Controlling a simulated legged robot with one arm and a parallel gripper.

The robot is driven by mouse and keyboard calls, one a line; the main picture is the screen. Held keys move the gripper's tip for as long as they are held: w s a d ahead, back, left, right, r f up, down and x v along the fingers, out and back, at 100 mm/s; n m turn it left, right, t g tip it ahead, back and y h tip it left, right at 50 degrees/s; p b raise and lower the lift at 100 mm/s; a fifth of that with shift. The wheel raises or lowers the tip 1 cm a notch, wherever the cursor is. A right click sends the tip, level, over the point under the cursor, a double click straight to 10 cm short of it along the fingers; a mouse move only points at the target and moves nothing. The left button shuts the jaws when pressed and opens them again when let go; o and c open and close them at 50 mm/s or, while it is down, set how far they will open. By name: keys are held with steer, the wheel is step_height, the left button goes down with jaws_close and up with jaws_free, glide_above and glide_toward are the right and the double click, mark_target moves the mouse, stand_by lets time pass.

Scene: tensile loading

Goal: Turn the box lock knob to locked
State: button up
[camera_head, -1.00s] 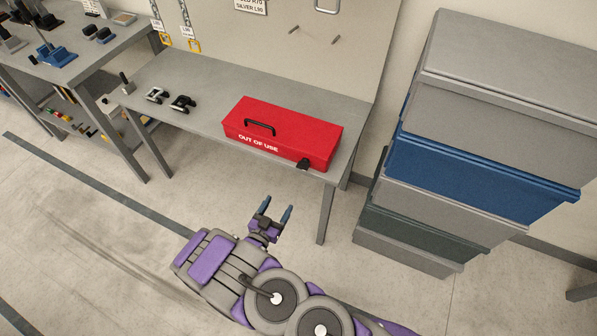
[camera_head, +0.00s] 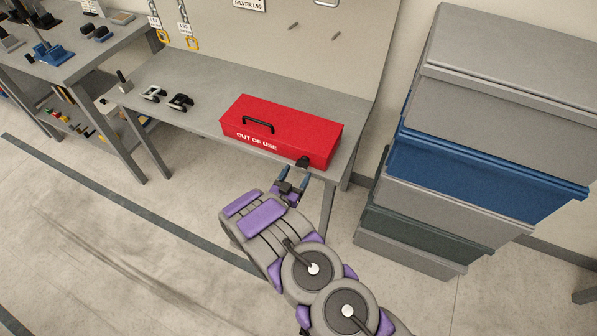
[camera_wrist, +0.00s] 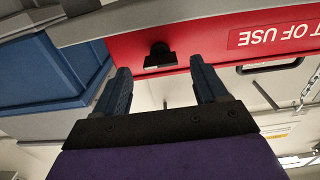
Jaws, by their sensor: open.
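The red box (camera_head: 281,133) marked "OUT OF USE" sits near the front right of the grey table, with a black handle on its lid. Its black lock knob (camera_head: 303,162) is on the front face, at the lower right. The knob also shows in the wrist view (camera_wrist: 159,55), where the scene appears upside down. My gripper (camera_head: 297,178) is open and empty, just in front of the box and below the knob in the head view. In the wrist view, the knob lies beyond the two blue fingertips (camera_wrist: 160,75), roughly midway between them, with a visible gap.
The grey table (camera_head: 190,70) also holds small clamp-like parts (camera_head: 180,102) at its left. Stacked bins, including a blue one (camera_head: 478,173), stand close on the right. A second bench is at the far left. The floor (camera_head: 110,240) in front is clear.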

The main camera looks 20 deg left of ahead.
mark_target(303, 163)
steer(key=shift+w+d, duration=0.1)
steer(key=shift+w, duration=1.35)
steer(key=c, duration=1.1)
